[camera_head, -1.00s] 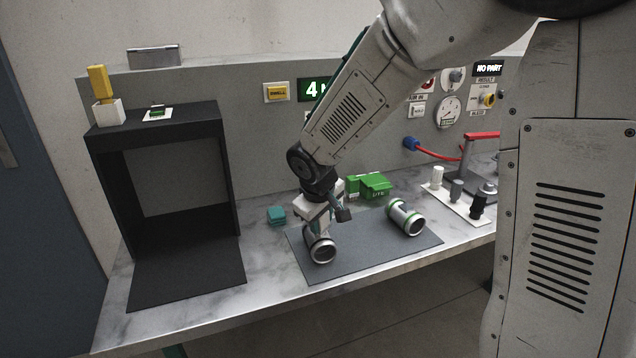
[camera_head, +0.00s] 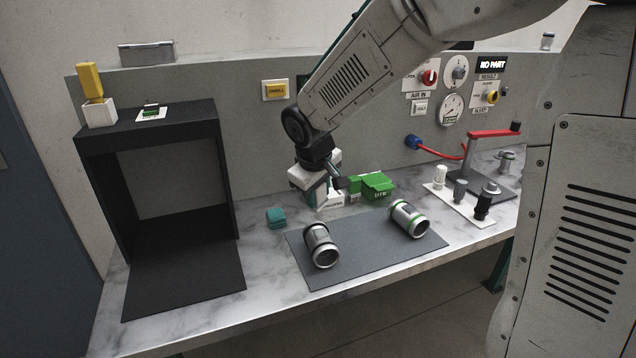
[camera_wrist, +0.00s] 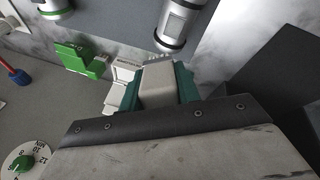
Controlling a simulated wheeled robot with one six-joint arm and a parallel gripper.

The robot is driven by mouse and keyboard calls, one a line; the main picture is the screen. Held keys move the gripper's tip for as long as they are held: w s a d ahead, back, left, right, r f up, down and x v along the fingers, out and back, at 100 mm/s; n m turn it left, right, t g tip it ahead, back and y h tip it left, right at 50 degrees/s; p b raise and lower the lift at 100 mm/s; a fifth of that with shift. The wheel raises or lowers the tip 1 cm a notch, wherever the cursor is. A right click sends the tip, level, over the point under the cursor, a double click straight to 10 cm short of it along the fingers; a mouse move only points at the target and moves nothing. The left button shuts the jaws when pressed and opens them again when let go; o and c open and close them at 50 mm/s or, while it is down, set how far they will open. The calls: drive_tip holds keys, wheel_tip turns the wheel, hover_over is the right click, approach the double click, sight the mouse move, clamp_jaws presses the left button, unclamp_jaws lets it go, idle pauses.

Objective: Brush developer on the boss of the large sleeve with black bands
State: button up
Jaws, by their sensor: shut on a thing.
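The sleeve with black bands (camera_head: 320,246) lies on the left of the grey mat. It also shows at the top of the wrist view (camera_wrist: 177,24). I cannot tell whether its boss carries any developer. My gripper (camera_head: 322,196) is behind this sleeve, apart from it, near a white labelled holder (camera_head: 335,200). In the wrist view, my gripper's teal fingers (camera_wrist: 160,88) are shut on a pale brush (camera_wrist: 158,82) with a bristle-like front edge. The white holder (camera_wrist: 118,92) is just left of it there; whether they touch is unclear.
A sleeve with green bands (camera_head: 407,219) lies on the right of the mat (camera_head: 365,250). A teal block (camera_head: 277,217) is left of the mat. A black booth (camera_head: 228,190) stands left; a red-handled fixture (camera_head: 495,133) stands right.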

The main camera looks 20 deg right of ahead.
drive_tip(key=shift+r, duration=1.25)
drive_tip(key=shift+s+f, duration=0.1)
